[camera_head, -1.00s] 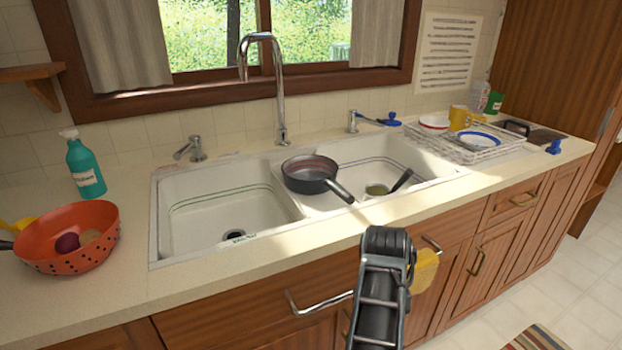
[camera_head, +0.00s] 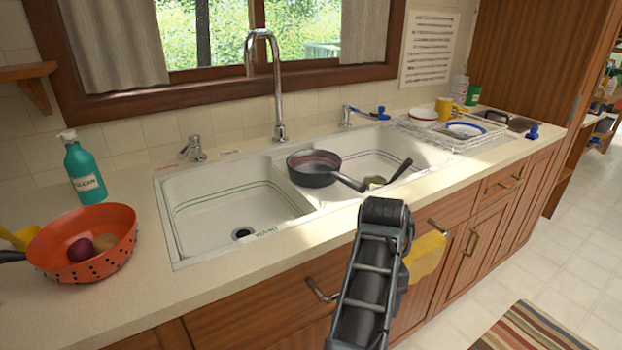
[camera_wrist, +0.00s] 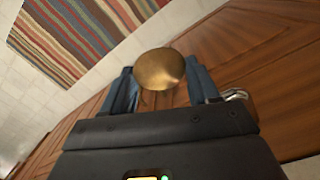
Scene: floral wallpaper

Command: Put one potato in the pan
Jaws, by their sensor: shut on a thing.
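In the wrist view my gripper (camera_wrist: 160,76) is shut on a round brown potato (camera_wrist: 159,66), with one blue-grey finger on each side of it. In the head view my arm reaches up in front of the counter, and the jaws and held potato cannot be made out. The dark pan (camera_head: 313,170) rests on the divider between the two sink basins, its handle pointing right and towards me. A red colander (camera_head: 85,262) at the left of the counter holds a brown potato (camera_head: 104,262) and a dark purple-red round vegetable (camera_head: 80,249).
The white double sink (camera_head: 235,205) has a tall faucet (camera_head: 279,90) behind it. A ladle (camera_head: 385,178) lies by the right basin. A dish rack (camera_head: 455,138) stands to the right, a teal bottle (camera_head: 84,170) at left. A yellow cloth (camera_head: 426,256) hangs at the cabinet front.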

